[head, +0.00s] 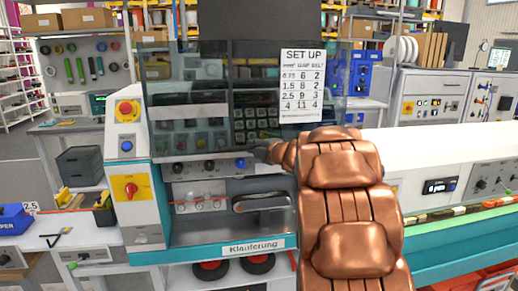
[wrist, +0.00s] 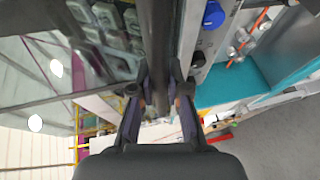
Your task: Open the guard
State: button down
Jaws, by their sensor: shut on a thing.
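The guard (head: 215,108) is a tinted see-through panel across the front of the teal and white machine. It hangs upright over the work area, and machine parts show through it. In the wrist view the panel (wrist: 75,45) fills the upper left. My gripper (head: 258,151) is at the guard's lower edge, right of its middle, largely hidden behind my copper-coloured arm. In the wrist view my gripper (wrist: 159,88) has its two fingers on either side of a dark bar (wrist: 160,45) along the guard's edge and is shut on it.
A set-up card (head: 301,86) is on the panel's right part. Below the guard are a row of knobs with a blue one (head: 240,164) and a dark handle (head: 260,202). A red emergency button (head: 126,108) and a red rotary switch (head: 131,188) are at the left.

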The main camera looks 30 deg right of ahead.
jog(key=c, duration=1.1)
grip_release()
jog(key=shift+c, duration=0.2)
jog(key=s+r, duration=0.2)
jog(key=s, duration=0.9)
jog(key=shift+s, duration=0.4)
jog(key=shift+a, duration=0.1)
